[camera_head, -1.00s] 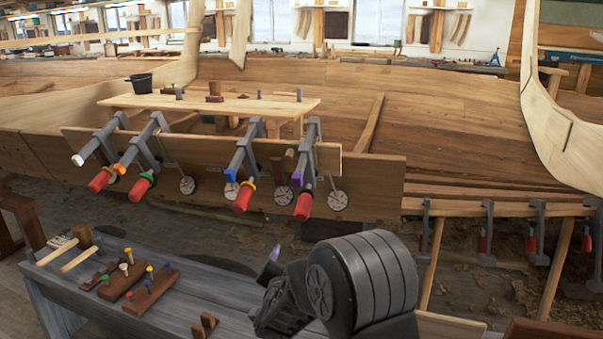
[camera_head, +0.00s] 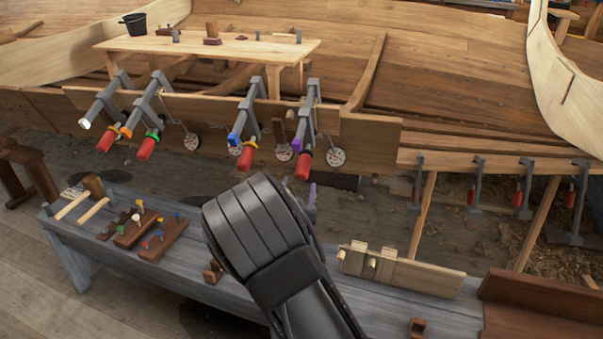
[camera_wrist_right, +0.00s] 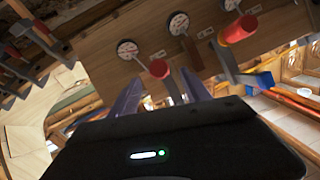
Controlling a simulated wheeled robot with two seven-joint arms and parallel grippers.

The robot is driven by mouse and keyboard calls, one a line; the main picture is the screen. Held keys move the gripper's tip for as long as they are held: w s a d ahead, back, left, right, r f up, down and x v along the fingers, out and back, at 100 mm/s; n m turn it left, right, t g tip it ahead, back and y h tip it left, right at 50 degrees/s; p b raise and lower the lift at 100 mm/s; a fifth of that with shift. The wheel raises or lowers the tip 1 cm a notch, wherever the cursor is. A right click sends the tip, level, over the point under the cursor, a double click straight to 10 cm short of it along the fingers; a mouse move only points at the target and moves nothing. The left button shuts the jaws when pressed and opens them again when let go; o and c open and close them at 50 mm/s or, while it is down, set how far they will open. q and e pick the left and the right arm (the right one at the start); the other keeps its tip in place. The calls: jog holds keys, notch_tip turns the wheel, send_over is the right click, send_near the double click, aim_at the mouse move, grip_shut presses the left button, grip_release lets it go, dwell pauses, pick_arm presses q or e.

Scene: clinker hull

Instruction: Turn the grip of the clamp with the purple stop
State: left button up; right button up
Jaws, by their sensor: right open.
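The clamp with the purple stop (camera_head: 297,143) is the rightmost of the clamps on the upper plank. Its grey bar slopes down toward me and ends in a red grip (camera_head: 303,167). In the wrist view a red grip (camera_wrist_right: 158,69), apparently the same one, appears just beyond and between the fingertips, apart from them as far as I can tell. My right gripper (camera_wrist_right: 160,92) is open and empty. In the head view my right arm hides most of it; only a bit of finger shows below the grip. The purple stop is not clear in the wrist view. My left gripper is out of view.
Other clamps with orange, green and blue stops (camera_head: 232,139) hang to the left, their red grips close by. Round dials (camera_head: 336,158) hang along the plank. A grey bench (camera_head: 210,240) with wooden tools stands below. More clamps (camera_head: 523,190) line the right.

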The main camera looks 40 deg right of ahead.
aim_at(301, 177)
jog(key=x, duration=0.6)
jog(key=shift+w+d, duration=0.2)
grip_shut()
dwell(0.4)
